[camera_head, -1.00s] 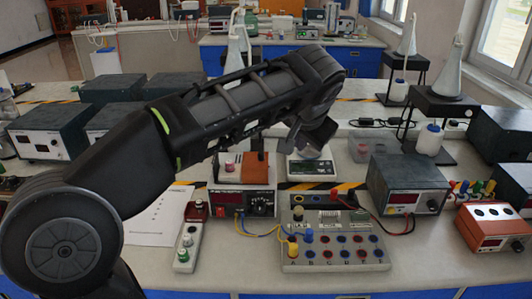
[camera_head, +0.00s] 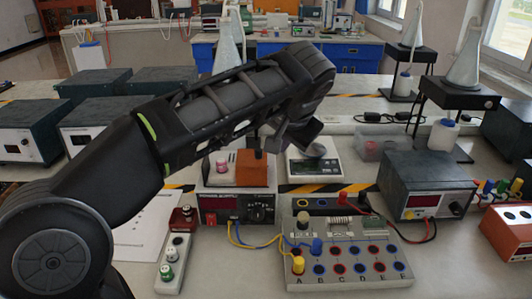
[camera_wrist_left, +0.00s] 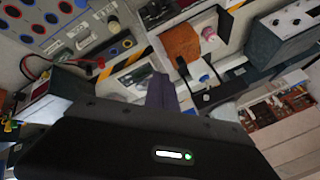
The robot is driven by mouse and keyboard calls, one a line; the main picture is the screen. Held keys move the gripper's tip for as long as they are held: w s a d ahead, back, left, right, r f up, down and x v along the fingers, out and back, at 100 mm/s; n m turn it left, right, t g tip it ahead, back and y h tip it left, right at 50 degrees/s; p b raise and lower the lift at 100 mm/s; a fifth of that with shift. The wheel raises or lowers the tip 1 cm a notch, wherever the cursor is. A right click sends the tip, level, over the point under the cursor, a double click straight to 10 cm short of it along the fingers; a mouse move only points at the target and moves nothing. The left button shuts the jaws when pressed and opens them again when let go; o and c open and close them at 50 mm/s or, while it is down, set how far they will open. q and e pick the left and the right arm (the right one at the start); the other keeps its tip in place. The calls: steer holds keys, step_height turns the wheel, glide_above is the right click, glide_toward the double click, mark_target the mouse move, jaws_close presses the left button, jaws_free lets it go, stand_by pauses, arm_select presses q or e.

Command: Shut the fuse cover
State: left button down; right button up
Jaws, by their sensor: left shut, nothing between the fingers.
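An orange-brown upright piece (camera_head: 251,164), perhaps the fuse cover, stands on the top of a white instrument (camera_head: 222,206) with a red display, beside a pink knob (camera_head: 221,166). I cannot tell its hinge or how far it is open. The orange-brown piece also shows in the left wrist view (camera_wrist_left: 182,47). My left gripper (camera_head: 273,144) is shut and empty, just behind and above the piece, partly hidden by my own wrist. Its dark fingers (camera_wrist_left: 161,92) show below the piece in the left wrist view, apparently apart from it. My right gripper is not in view.
A small scale (camera_head: 314,168) stands right of the instrument. A terminal board (camera_head: 345,280) with coloured sockets is in front, joined by wires. A dark-topped power supply (camera_head: 425,180) stands to the right. A small fuse strip (camera_head: 173,270) is at left front.

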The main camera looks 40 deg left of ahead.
arm_select(q)
glide_toward(265, 159)
steer(key=f, duration=0.1)
steer(key=w+d+f, duration=0.1)
steer(key=f, duration=0.1)
steer(key=w+f, duration=0.1)
steer(key=shift+d+f, duration=0.15)
steer(key=shift+f, duration=0.2)
steer(key=a, duration=0.1)
steer(key=a+p, duration=0.1)
steer(key=a, duration=0.1)
steer(key=shift+w+a+r, duration=0.15)
steer(key=shift+r, duration=0.1)
steer(key=shift+w+a+f, duration=0.1)
steer(key=shift+a, duration=0.15)
steer(key=s+a, duration=0.1)
steer(key=a, duration=0.1)
steer(key=s+a, duration=0.4)
steer(key=a, duration=0.1)
steer(key=shift+s+b, duration=0.15)
steer(key=shift+b, duration=0.2)
